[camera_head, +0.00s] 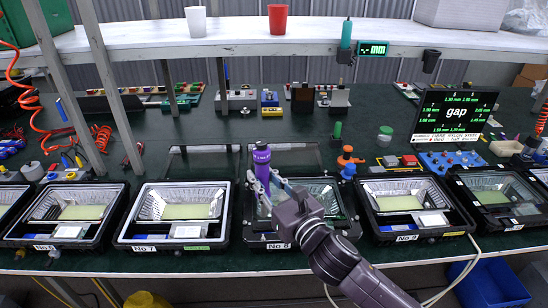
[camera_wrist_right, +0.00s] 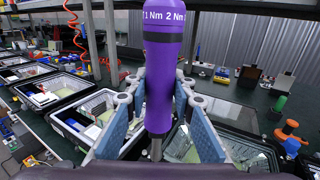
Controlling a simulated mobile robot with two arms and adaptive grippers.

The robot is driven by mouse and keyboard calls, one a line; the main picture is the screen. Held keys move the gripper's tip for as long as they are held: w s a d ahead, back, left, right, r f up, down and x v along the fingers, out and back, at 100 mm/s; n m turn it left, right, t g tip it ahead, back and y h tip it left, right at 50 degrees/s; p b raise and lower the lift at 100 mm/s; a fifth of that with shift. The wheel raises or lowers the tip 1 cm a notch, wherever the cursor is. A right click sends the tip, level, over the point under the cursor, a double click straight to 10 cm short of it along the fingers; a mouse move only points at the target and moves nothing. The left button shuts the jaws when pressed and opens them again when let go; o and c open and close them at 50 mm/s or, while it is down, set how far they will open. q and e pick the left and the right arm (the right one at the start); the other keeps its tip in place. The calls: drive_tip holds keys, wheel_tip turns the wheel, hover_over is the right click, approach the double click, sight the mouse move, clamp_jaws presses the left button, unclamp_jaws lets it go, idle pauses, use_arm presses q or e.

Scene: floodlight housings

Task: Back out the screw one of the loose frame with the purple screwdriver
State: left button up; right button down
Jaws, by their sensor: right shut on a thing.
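My right gripper (camera_head: 264,184) is shut on the purple screwdriver (camera_head: 262,160) and holds it upright above the housing marked No 8 (camera_head: 320,238). In the right wrist view the screwdriver (camera_wrist_right: 160,80) stands between the two blue-grey fingers, with its grey shank pointing down. Its tip is hidden, so I cannot tell whether it touches a screw. The gripper covers part of housing No 8, and screw one cannot be made out. I cannot tell for sure which frame is the loose one. My left gripper is not in view.
Housing No 7 (camera_head: 125,240) stands to the left and housing No 9 (camera_head: 376,228) to the right, both close by. An orange part (camera_head: 350,157) and a gap display (camera_head: 455,115) are behind. A shelf (camera_head: 250,48) spans the back, with posts at left.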

drive_tip(key=shift+s+a+f, duration=0.15)
drive_tip(key=shift+s+a, duration=0.15)
drive_tip(key=shift+s, duration=0.1)
drive_tip(key=shift+w+d, duration=0.1)
drive_tip(key=shift+d, duration=0.1)
drive_tip(key=b, duration=0.2)
hover_over(262, 210)
wheel_tip(262, 210, down, 4)
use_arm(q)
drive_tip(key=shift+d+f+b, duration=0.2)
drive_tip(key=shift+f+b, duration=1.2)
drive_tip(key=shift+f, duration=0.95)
use_arm(e)
drive_tip(key=shift+f, duration=2.1)
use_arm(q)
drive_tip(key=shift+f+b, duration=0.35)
use_arm(e)
drive_tip(key=shift+f, duration=0.65)
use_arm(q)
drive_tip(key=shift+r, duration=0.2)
use_arm(e)
drive_tip(key=shift+f, duration=0.35)
use_arm(q)
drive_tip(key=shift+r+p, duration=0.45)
drive_tip(key=shift+p, duration=0.2)
use_arm(e)
drive_tip(key=shift+r, duration=0.1)
